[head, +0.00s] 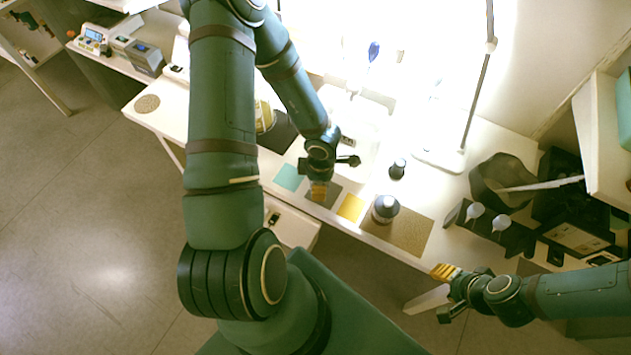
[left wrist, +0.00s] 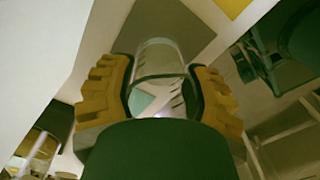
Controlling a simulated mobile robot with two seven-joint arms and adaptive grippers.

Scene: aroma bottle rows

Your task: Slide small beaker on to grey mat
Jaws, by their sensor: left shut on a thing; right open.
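The small beaker (left wrist: 160,62) is clear glass with dark marks and stands between the two yellow finger pads of my left gripper (left wrist: 158,85) in the left wrist view. The gripper is shut on it. The grey mat (left wrist: 192,30) lies under and beyond the beaker there. In the head view my left gripper (head: 319,190) is low over the grey mat (head: 332,187), near the table's front edge, and hides the beaker. Whether the beaker's whole base is on the mat I cannot tell. My right gripper (head: 446,272) is open and empty, off the table's front edge.
A teal mat (head: 289,177) and a yellow mat (head: 350,207) flank the grey one. A small dark bottle (head: 397,169) and a stand (head: 440,158) are behind. A dark rack (head: 490,226) is right.

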